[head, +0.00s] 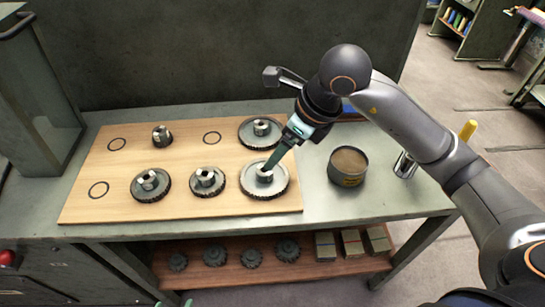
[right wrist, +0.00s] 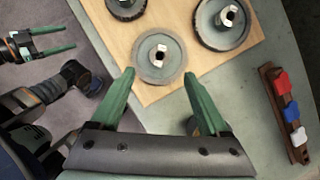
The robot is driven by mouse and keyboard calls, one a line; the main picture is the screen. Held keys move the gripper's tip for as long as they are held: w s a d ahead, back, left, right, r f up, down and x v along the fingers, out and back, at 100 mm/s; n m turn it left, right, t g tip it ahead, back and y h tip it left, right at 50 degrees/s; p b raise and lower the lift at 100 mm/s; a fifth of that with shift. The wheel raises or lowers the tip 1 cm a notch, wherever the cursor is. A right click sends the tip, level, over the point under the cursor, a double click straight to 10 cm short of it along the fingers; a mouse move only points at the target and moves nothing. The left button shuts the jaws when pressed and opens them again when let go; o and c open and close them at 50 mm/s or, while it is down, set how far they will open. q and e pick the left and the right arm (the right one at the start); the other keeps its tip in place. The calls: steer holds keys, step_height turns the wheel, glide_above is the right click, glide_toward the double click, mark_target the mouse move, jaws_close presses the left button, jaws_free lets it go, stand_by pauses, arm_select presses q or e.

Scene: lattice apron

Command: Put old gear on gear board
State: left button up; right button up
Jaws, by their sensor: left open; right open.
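The pale wooden gear board (head: 75,205) lies on the workbench, with several grey toothed gears and drawn circles on it. A large gear (head: 250,188) with a bright hub is at its front right; it also shows in the right wrist view (right wrist: 150,73). Another large gear (head: 250,138) is behind it. Smaller gears (head: 207,189) sit left of these. I cannot tell which gear is the old one. My right gripper (head: 269,166) is open over the front-right gear, seen edge-on; its fingers (right wrist: 159,73) spread with nothing held. My left gripper (head: 180,302) is open and empty at the bottom edge; it also shows in the right wrist view (right wrist: 72,38).
A round tin (head: 348,178) and a metal cup (head: 404,167) stand right of the board. A rack (right wrist: 284,115) with red, blue and white pieces lies on the bench. Several dark gears (head: 251,258) and boxes (head: 351,243) are on the lower shelf (head: 230,281).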

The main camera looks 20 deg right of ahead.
steer(key=v, duration=0.3)
steer(key=shift+r, duration=0.1)
stand_by(1.5)
